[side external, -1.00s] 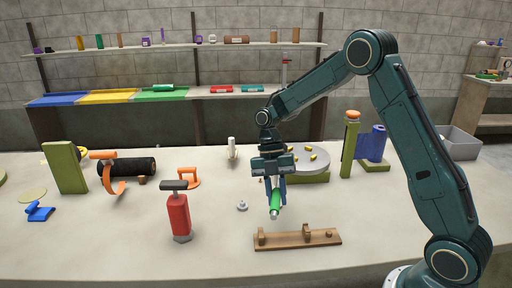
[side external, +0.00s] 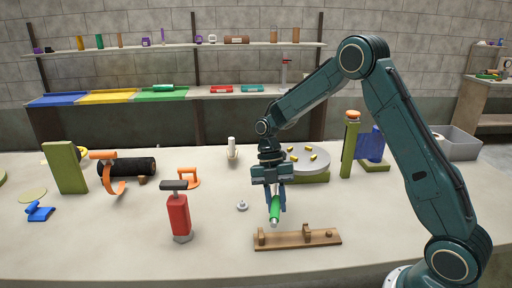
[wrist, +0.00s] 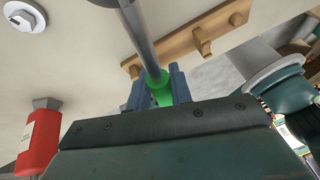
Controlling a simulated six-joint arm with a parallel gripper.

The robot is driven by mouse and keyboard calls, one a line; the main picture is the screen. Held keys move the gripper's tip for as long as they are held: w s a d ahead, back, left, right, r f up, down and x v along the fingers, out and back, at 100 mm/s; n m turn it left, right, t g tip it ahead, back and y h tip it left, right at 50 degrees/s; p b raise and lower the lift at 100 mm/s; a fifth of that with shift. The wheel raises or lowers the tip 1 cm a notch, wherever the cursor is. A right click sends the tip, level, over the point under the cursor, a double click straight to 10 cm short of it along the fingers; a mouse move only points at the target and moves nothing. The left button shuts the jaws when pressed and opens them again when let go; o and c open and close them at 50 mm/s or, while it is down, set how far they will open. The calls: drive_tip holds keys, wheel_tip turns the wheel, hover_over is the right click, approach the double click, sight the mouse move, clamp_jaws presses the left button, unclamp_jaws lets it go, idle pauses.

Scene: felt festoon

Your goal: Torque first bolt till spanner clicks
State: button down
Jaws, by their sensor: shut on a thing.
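My gripper (side external: 275,208) is shut on the green handle of a spanner (side external: 274,219), which points down with its grey tip above the bench. In the wrist view, the spanner's grey shaft (wrist: 140,35) runs up out of frame from between my blue fingers. Several small yellow bolts (side external: 313,156) sit on a grey disc (side external: 303,164) on a green base, behind and right of my gripper. I cannot tell which bolt is first. A wooden rack (side external: 297,239) with upright pegs lies in front of the spanner; it also shows in the wrist view (wrist: 190,40).
A small grey round part (side external: 242,206) lies left of the spanner. A red body with a dark top handle (side external: 178,215) stands further left. A green post with an orange top (side external: 350,145) stands right of the disc.

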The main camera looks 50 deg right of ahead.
drive_tip(key=shift+f, duration=1.2)
drive_tip(key=shift+f, duration=1.05)
idle(0.6)
drive_tip(key=shift+w+a, duration=0.1)
drive_tip(key=shift+w, duration=0.05)
drive_tip(key=shift+w+a+m+t+y, duration=0.15)
drive_tip(key=shift+w+a+m+y, duration=0.1)
drive_tip(key=shift+w+m, duration=0.3)
drive_tip(key=shift+w+a+m+t+y, duration=0.15)
drive_tip(key=shift+w+m+y, duration=0.15)
drive_tip(key=shift+m, duration=0.35)
drive_tip(key=m, duration=0.1)
drive_tip(key=w, duration=0.1)
drive_tip(key=w+m+t, duration=0.1)
drive_tip(key=shift+w+a+f+m+y, duration=0.1)
drive_tip(key=shift+a+m+y, duration=0.15)
drive_tip(key=shift+m, duration=0.05)
drive_tip(key=shift+w+m+t, duration=0.4)
drive_tip(key=shift+w+m, duration=0.55)
drive_tip(key=shift+m, duration=0.15)
drive_tip(key=shift+w+d+m+t+y, duration=0.2)
drive_tip(key=shift+w+m+t+y, duration=0.3)
drive_tip(key=shift+w+m, duration=0.9)
drive_tip(key=shift+s, duration=0.3)
